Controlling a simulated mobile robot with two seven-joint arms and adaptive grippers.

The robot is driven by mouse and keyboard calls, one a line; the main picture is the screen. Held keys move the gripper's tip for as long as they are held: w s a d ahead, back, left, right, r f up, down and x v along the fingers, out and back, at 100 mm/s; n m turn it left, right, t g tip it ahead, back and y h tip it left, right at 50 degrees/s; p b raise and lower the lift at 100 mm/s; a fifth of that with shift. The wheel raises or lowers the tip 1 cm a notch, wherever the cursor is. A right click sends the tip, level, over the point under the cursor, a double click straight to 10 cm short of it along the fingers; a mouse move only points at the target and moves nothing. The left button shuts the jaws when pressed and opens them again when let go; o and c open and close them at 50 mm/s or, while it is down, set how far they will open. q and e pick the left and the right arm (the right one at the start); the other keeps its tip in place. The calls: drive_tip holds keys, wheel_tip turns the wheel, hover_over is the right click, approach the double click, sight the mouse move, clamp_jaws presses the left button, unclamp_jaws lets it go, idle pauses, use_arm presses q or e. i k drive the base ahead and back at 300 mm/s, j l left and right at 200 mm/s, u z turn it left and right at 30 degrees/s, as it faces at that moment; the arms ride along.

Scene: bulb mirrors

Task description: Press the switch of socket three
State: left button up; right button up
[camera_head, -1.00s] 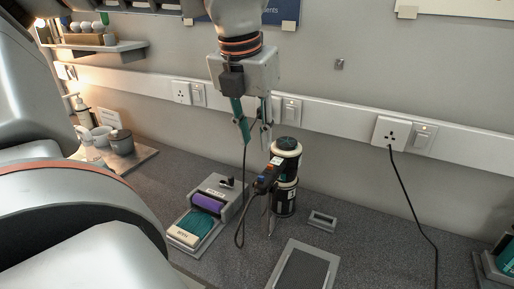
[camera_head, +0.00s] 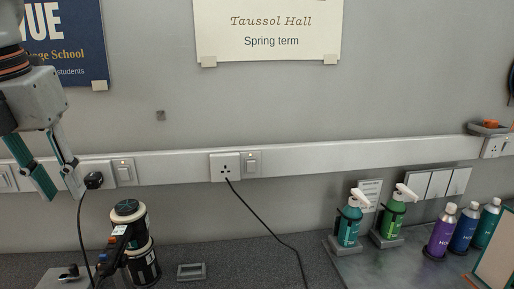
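A white rail with sockets runs along the wall. No numbers are readable on it. Counting from the left, including one seen in the earlier view, the third socket (camera_head: 225,167) has its switch (camera_head: 251,162) on its right, and nothing covers it. A black cable (camera_head: 263,222) hangs from this socket. The second socket holds a black plug (camera_head: 94,180), with its switch (camera_head: 124,172) to the right. My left gripper (camera_head: 62,192) is open and empty, pointing down at the far left, close to the plug; I cannot tell if they touch. My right gripper is not in view.
A black-and-white cylinder (camera_head: 143,265) with a handheld device (camera_head: 114,249) stands below the plug. Pump bottles (camera_head: 348,226) and spray cans (camera_head: 440,235) stand at the right. Another socket (camera_head: 493,148) is at the far right. The wall before the third socket is clear.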

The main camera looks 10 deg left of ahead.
sight(124, 173)
drive_tip(key=k, duration=1)
